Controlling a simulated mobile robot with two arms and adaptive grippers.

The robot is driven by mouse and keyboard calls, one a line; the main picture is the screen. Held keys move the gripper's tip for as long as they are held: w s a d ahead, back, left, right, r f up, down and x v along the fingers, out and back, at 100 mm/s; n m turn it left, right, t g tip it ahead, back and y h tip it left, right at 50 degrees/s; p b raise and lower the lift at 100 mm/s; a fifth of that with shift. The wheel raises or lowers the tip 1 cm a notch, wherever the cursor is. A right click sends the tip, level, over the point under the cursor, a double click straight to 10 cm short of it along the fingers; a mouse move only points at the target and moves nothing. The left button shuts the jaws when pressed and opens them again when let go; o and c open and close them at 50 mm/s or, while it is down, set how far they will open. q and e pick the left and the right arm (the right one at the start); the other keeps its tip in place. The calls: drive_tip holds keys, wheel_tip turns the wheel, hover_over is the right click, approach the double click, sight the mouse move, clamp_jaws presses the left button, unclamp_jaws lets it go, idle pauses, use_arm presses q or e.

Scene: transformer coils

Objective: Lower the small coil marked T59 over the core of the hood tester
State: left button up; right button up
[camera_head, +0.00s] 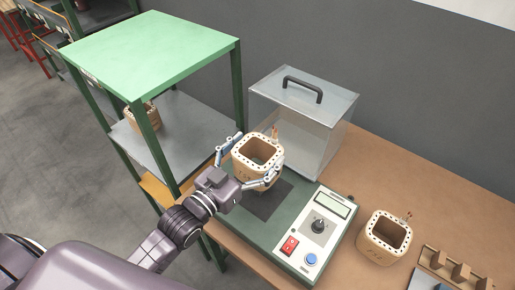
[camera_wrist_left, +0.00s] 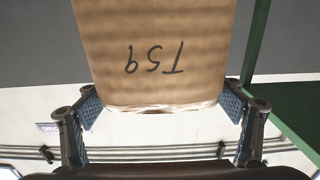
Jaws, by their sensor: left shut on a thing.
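The small coil (camera_head: 257,152), a tan square ring with dark holes around its rim, is held by my left gripper (camera_head: 249,162). The gripper's fingers are shut on opposite sides of it. In the left wrist view the coil (camera_wrist_left: 155,45) shows the mark T59 upside down between the fingers (camera_wrist_left: 160,115). The hood tester (camera_head: 265,225) has a green base with a dark square pad (camera_head: 268,200) and a clear hood (camera_head: 325,118) with a black handle. The coil appears over the pad, in front of the hood. No core is visible. My right gripper is not in view.
Another tan coil (camera_head: 385,238) stands on the table right of the control panel (camera_head: 315,232). A wooden rack (camera_head: 458,272) is at lower right. A green shelf (camera_head: 155,48) stands at left, with another coil (camera_head: 140,116) on its grey board.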

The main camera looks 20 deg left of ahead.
sight(265, 159)
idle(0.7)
use_arm(q)
drive_tip(key=shift+f+b, duration=0.95)
drive_tip(key=shift+f, duration=0.7)
drive_tip(key=shift+p, duration=0.3)
drive_tip(key=shift+f, duration=0.2)
drive_tip(key=shift+f+b, duration=1)
drive_tip(key=shift+f, duration=0.55)
drive_tip(key=shift+p, duration=0.3)
drive_tip(key=shift+f, duration=0.2)
